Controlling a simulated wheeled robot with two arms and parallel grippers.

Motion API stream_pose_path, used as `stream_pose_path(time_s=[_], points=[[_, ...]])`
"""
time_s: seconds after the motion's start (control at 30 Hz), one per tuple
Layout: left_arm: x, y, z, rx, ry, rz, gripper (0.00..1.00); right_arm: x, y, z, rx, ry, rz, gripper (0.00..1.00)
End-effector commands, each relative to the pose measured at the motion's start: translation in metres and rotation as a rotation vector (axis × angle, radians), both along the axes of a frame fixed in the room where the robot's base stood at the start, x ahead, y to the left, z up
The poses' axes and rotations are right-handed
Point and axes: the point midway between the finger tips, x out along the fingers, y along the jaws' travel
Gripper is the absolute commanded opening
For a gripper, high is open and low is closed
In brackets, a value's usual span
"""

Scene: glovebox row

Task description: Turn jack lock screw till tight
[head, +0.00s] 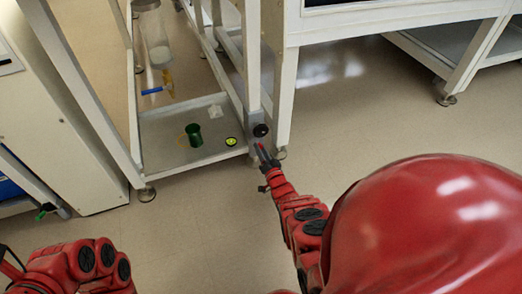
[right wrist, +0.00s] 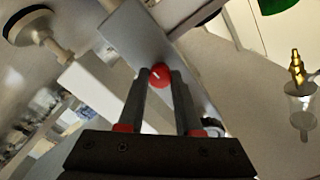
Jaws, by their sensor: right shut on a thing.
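The red round head of the lock screw (right wrist: 160,75) sits on a grey metal plate (right wrist: 135,38) in the right wrist view. My right gripper (right wrist: 158,84) has its two dark fingers on either side of the screw head, shut on it. In the head view my right gripper (head: 263,155) reaches the lower part of the frame's front right leg, just below a black round knob (head: 260,130). The screw is too small to make out there. Whether it is tight cannot be seen. My left arm shows at the lower left; its gripper is not visible.
A low shelf tray (head: 165,170) holds a green cup (head: 194,135) and a small yellow-green round item (head: 231,141). The floor (head: 370,130) at right is clear.

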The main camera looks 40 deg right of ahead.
Motion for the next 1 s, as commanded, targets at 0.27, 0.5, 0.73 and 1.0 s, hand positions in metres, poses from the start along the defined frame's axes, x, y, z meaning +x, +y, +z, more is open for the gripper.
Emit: stream_pose_path(time_s=[0.27, 0.5, 0.73, 1.0], points=[[-0.0003, 0.0003, -0.0001, -0.002, -0.002, -0.001, 0.35, -0.0003, -0.0003, -0.0006, 0.047, -0.01, -0.001, 0.0], [-0.0004, 0.0003, -0.0002, -0.002, -0.002, -0.001, 0.35, -0.0003, -0.0002, -0.0008, 0.051, -0.01, -0.001, 0.0], [-0.0003, 0.0003, -0.0001, -0.002, -0.002, -0.001, 0.35, -0.0003, 0.0, -0.0007, 0.05, -0.01, -0.001, 0.5], [-0.0003, 0.0003, -0.0001, -0.002, -0.003, -0.001, 0.35, -0.0001, 0.0001, -0.0004, 0.049, -0.01, 0.0, 0.64]])
